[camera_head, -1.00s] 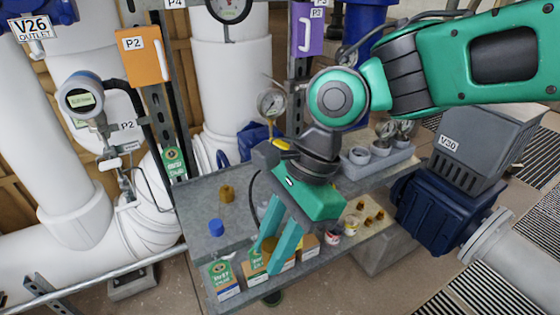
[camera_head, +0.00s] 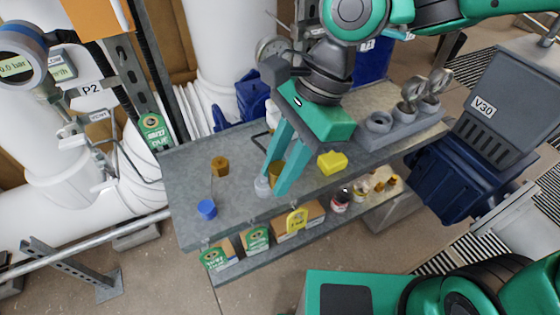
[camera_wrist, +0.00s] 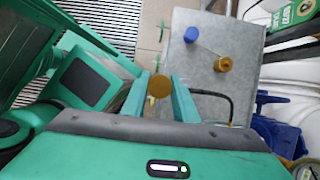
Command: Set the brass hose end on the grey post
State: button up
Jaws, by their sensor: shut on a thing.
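My gripper (camera_head: 279,176) is shut on the brass hose end (camera_head: 276,169), which shows between the two green fingers. In the wrist view the hose end (camera_wrist: 159,87) is a round brass face between the fingertips. A small light grey piece, likely the grey post (camera_head: 262,187), stands on the grey bench top beside the left fingertip. The fingers partly hide it, and I cannot tell whether the hose end touches it. I cannot make out the post in the wrist view.
The grey bench (camera_head: 185,170) also holds a blue cap (camera_head: 207,208), a brass-brown fitting (camera_head: 220,166) and a yellow block (camera_head: 332,162). A grey holder with cups (camera_head: 395,125) stands at the right. Boxes (camera_head: 257,240) and jars (camera_head: 341,200) sit on a lower shelf.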

jog(key=shift+w+a+f, duration=0.4)
jog(key=shift+w+a, duration=0.2)
jog(key=shift+w, duration=0.35)
jog(key=shift+w+a+f, duration=0.45)
jog(key=shift+w+a, duration=0.2)
jog(key=shift+w, duration=0.25)
jog(key=shift+w+a+f, duration=0.4)
jog(key=shift+w+a, duration=0.2)
jog(key=shift+w, duration=0.35)
jog(key=shift+w+f, duration=0.1)
jog(key=shift+f, duration=1.15)
jog(key=shift+f, duration=1.3)
jog(key=o, duration=1)
jog(key=shift+c, duration=0.2)
jog(key=shift+r, duration=0.1)
jog(key=v, duration=1)
jog(key=shift+r, duration=0.25)
